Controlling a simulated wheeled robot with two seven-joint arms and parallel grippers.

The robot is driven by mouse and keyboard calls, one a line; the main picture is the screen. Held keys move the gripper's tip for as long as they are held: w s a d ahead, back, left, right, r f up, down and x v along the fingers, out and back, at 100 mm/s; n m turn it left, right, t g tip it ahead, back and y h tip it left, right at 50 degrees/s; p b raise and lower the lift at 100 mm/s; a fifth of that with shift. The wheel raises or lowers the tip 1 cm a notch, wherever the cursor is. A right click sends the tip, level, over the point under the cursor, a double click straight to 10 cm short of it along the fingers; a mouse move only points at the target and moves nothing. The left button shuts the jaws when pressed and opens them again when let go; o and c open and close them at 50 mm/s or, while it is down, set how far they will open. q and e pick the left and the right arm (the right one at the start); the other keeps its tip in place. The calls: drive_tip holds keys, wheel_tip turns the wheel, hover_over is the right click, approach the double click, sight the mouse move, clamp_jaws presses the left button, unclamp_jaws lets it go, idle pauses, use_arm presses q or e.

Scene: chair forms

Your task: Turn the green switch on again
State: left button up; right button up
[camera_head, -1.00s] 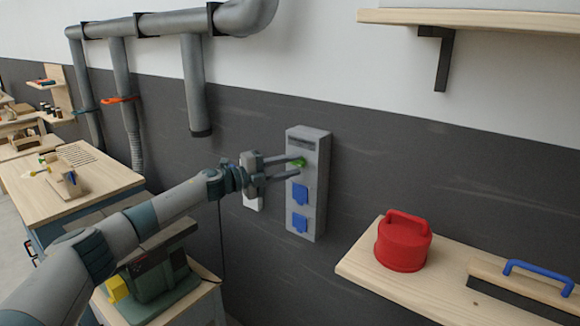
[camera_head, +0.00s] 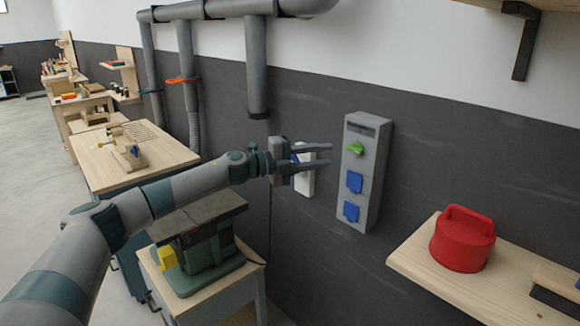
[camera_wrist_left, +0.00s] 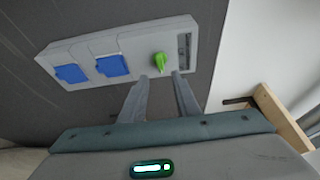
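The green switch (camera_head: 355,148) is a small knob near the top of a grey wall box (camera_head: 378,150), above two blue socket covers. My left gripper (camera_head: 329,156) is open and empty. It stands to the left of the box, its fingers pointing toward it and apart from the knob in the head view. In the left wrist view the green switch (camera_wrist_left: 160,62) shows just beyond the fingertips of my left gripper (camera_wrist_left: 160,76), roughly between them. My right gripper is in neither view.
A white box (camera_head: 304,180) hangs on the wall behind my left gripper. A red container (camera_head: 463,238) stands on a wooden shelf (camera_head: 425,262) at right. A green machine (camera_head: 205,250) on a small table is below my arm. Grey pipes (camera_head: 257,70) run above.

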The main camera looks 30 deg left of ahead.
use_arm(q)
drive_tip(key=b+v, duration=0.3)
drive_tip(key=v, duration=0.6)
drive_tip(key=shift+s, duration=0.1)
